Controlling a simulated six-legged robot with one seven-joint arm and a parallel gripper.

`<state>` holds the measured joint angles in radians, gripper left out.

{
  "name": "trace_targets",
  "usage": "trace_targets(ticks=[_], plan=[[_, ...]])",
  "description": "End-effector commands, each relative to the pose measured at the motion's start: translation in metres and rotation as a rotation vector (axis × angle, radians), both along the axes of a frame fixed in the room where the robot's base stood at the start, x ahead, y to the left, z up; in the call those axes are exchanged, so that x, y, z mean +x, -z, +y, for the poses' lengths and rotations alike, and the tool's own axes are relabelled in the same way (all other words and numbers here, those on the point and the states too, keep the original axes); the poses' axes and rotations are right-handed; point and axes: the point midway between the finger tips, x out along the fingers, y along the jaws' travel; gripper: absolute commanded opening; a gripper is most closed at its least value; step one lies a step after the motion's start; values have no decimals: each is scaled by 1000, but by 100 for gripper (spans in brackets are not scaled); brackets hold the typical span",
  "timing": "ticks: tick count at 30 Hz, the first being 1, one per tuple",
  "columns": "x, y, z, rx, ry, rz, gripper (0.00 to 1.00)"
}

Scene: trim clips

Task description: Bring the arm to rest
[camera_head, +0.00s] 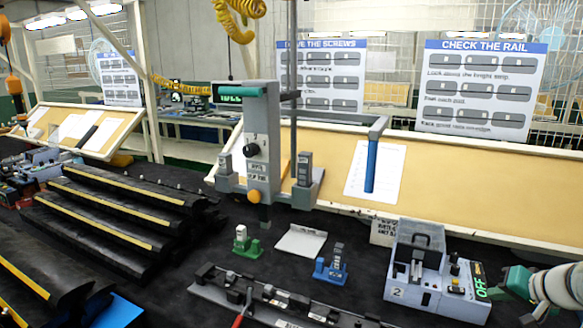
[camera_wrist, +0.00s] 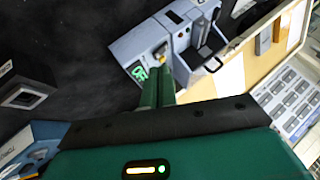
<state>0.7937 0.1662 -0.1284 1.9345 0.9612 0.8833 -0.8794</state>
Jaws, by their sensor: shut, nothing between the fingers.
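My gripper (camera_wrist: 158,82) shows in the wrist view as two green fingers side by side, shut with nothing between them. In the head view my gripper (camera_head: 512,281) is at the right edge, at the end of my white arm. It is just right of a grey-blue device (camera_head: 425,285) with a green "OFF" display and a number 2. The same device (camera_wrist: 135,50) is beyond the fingertips in the wrist view. From these views I cannot tell whether the fingers touch it.
A grey screwdriving stand (camera_head: 262,140) rises mid-bench. Black trim pieces with yellow strips (camera_head: 110,215) lie left. A green fixture (camera_head: 247,243), a blue fixture (camera_head: 331,266) and a long dark rail fixture (camera_head: 270,305) sit in front. A tan sloped board (camera_head: 450,190) runs behind.

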Motion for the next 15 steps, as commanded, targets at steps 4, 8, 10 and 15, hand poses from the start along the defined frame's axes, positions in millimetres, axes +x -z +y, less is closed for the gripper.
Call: trace_targets(ticks=[4, 8, 10, 15], plan=[[5, -12, 45, -9, -63, 32, 0], [4, -22, 87, -23, -120, 67, 0], [0, -27, 113, -36, -156, 90, 0], [-22, -40, 194, -98, -264, 157, 0]])
